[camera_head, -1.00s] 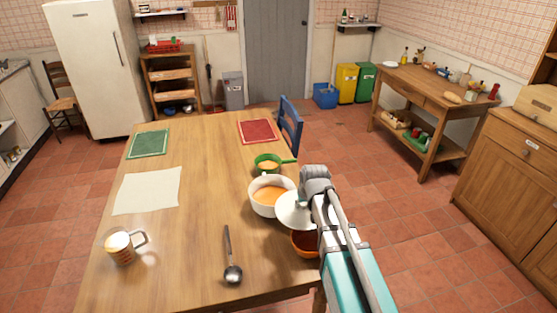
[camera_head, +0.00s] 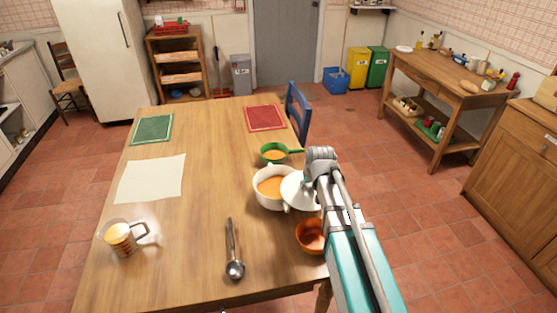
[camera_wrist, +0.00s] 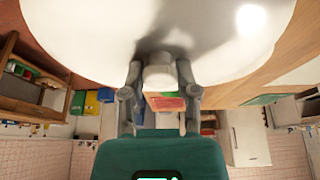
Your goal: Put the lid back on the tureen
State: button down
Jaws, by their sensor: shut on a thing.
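The white tureen (camera_head: 262,198) stands on the wooden table and holds orange soup (camera_head: 271,187). The white lid (camera_head: 296,191) is in my gripper, just right of the tureen's opening and partly over its right rim in the head view. The soup's left part stays uncovered. In the wrist view the lid (camera_wrist: 90,40) fills the top, and my gripper (camera_wrist: 160,78) is shut on its round knob. In the head view my arm hides the fingertips. I cannot tell whether the lid touches the rim.
A green pan (camera_head: 275,153) sits behind the tureen and an orange bowl (camera_head: 311,236) in front of it, beside my arm. The table's middle (camera_head: 205,180) is clear.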

jog(key=shift+w, duration=0.1)
jog(key=shift+w+a+r, duration=0.15)
jog(key=shift+w+a, duration=0.05)
jog(key=w+a+r+p, duration=0.3)
jog(key=w+a, duration=0.4)
jog(key=a, duration=0.3)
jog(key=shift+a+r+n, duration=0.15)
jog(key=shift+a+n, duration=0.15)
jog(key=shift+a, duration=0.1)
jog(key=shift+w, duration=0.1)
notch_tip(320, 180, down, 6)
jog(key=b, duration=0.6)
jog(key=shift+f, duration=0.25)
jog(key=shift+f, duration=0.15)
dwell(2.1)
